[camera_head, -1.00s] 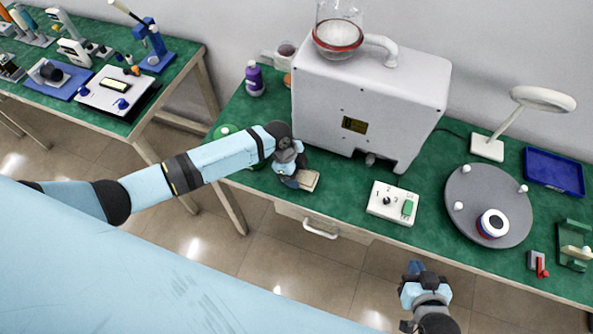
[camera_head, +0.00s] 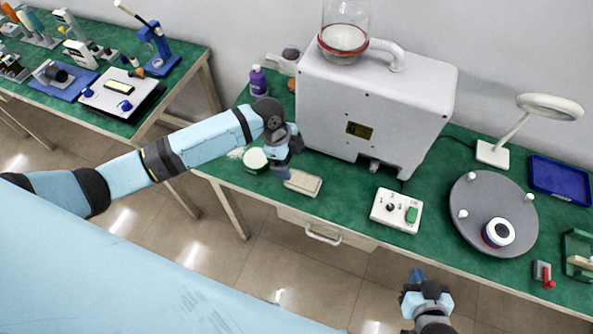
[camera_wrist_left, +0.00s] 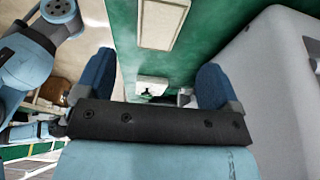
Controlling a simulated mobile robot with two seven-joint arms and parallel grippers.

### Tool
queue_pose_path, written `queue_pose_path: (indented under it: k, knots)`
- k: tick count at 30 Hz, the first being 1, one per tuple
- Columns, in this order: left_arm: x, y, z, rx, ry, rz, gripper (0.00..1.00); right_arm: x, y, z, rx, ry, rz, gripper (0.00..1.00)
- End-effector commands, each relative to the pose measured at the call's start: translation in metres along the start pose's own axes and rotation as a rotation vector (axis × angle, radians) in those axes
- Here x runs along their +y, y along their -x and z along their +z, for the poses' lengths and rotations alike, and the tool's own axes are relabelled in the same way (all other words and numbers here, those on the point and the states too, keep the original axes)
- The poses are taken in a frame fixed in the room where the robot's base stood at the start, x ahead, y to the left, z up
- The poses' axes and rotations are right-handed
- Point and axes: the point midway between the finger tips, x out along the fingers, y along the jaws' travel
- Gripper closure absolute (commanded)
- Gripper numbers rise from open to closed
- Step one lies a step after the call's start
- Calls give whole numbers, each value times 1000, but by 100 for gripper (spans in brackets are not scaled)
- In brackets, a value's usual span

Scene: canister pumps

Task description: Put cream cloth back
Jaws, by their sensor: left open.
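The cream cloth (camera_head: 303,182) looks like a flat, folded rectangular pad. It lies on the green bench top near the front edge, left of the switch box, and it also shows at the top of the left wrist view (camera_wrist_left: 162,22). My left gripper (camera_head: 284,170) is just behind and left of the cloth in the head view. In the left wrist view its two blue fingers (camera_wrist_left: 153,85) are wide apart with nothing gripped between them. My right gripper (camera_head: 417,276) hangs in front of the bench, away from the cloth; its jaw opening is unclear.
A large white machine (camera_head: 380,105) stands close behind the left gripper. A round green-and-white container (camera_head: 255,160) is left of the gripper, with a purple bottle (camera_head: 258,82) farther back. The switch box (camera_head: 397,210) and grey turntable (camera_head: 470,225) stand to the right.

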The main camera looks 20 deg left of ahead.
Motion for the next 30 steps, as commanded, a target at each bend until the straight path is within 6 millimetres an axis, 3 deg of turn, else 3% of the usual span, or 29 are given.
queue_pose_path:
  k: [7, 10, 13, 18, 21, 30]
  knots:
    - [0, 32, 0, -1, 0, -1, 12, -1, -3, 4, -1, 0, -3, 100]
    - [4, 29, -4, 16, 22, -16, 12, -1, -3, 4, -1, 1, -4, 100]
    - [15, 11, -15, 69, 97, -73, 12, -1, -3, 3, 0, 2, -4, 100]
    - [47, -27, -36, 233, 360, -258, 12, -1, -3, 2, 1, 2, -4, 100]
    - [68, -39, -38, 332, 542, -379, 12, -1, -3, 2, 2, 3, -3, 100]
    - [146, -41, 0, 529, 981, -702, 12, 0, -3, 2, 2, 4, -2, 100]
